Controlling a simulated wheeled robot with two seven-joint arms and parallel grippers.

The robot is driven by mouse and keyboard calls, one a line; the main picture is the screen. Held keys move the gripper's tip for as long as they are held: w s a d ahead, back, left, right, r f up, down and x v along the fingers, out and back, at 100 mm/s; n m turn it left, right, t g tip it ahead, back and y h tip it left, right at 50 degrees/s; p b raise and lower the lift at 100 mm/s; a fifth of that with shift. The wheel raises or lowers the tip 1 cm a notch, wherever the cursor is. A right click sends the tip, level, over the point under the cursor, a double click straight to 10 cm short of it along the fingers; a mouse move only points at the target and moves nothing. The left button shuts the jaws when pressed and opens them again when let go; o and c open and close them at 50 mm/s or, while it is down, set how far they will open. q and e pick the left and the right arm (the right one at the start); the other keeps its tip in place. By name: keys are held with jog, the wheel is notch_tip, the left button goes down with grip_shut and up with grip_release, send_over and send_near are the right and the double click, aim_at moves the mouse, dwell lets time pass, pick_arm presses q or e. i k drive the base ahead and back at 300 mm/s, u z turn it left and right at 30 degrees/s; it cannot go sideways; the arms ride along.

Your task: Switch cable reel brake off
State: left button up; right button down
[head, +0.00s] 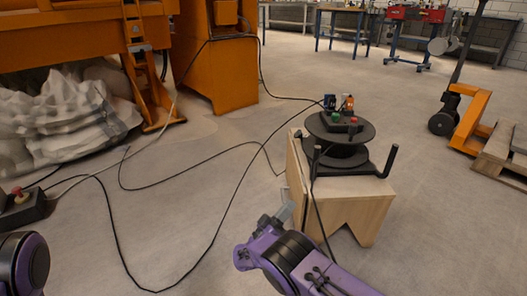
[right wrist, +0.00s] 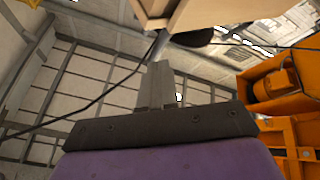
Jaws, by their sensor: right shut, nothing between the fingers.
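The black cable reel (head: 340,150) sits on a light wooden stool (head: 362,205) in the head view. I cannot tell which part is the brake. My right gripper (head: 284,213) is shut and empty, low beside the stool's left side and below the reel. In the right wrist view its fingers (right wrist: 157,82) are together, below the stool's wooden edge (right wrist: 200,14). My left gripper is not in view.
A black cable (head: 222,222) runs from the reel across the floor. An orange machine (head: 215,70) and white sacks (head: 65,115) stand at the left. A box with a red button (head: 20,205) lies at far left. A pallet truck (head: 475,120) stands right.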

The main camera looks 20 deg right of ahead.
aim_at(298, 134)
jog(key=i, duration=1)
